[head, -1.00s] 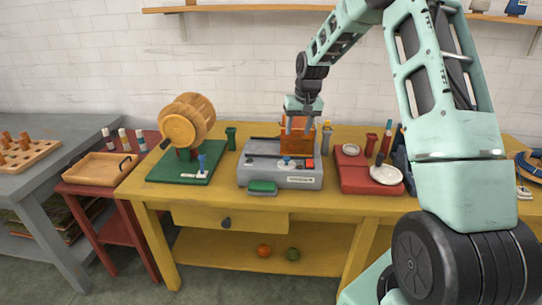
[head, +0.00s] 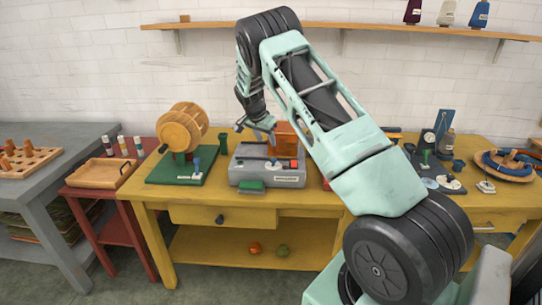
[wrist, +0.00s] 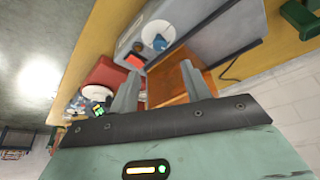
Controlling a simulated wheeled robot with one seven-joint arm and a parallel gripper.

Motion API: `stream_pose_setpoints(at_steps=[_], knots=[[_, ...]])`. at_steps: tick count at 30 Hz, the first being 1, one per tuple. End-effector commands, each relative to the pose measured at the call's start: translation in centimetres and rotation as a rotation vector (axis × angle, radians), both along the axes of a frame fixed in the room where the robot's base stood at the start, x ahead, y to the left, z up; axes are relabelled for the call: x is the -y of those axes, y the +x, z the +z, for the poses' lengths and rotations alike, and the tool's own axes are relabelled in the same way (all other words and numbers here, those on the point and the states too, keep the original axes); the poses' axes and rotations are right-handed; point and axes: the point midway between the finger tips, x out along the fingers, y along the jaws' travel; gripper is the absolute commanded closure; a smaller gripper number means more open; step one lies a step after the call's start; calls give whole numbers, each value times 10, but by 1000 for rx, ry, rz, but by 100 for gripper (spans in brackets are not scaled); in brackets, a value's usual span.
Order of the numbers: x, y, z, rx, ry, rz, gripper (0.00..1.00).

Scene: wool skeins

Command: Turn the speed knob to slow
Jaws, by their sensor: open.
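The knob also shows in the wrist view (wrist: 156,42) on a white round dial, to the upper left of my fingers. Its exact setting is too small to read. My gripper (head: 256,132) is open and empty, tilted above the back of the machine and apart from the knob. In the wrist view its two fingers (wrist: 159,68) stand apart in front of an orange-brown block (wrist: 178,88).
A wooden drum (head: 180,132) on a green board (head: 165,172) stands left of the machine. A green block (head: 251,186) sits at the machine's front. My arm hides the table right of the machine; beyond it stand a wooden tray (head: 533,176) and small items.

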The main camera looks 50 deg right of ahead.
Motion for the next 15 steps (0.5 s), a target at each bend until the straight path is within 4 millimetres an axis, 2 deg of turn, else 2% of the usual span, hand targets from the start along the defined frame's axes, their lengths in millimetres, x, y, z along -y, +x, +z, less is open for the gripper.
stream_pose_setpoints(at_steps=[9, 15], knots=[[25, 3, -61, -2, 2, 0, 52], [37, 5, -88, -1, 1, 1, 52]])
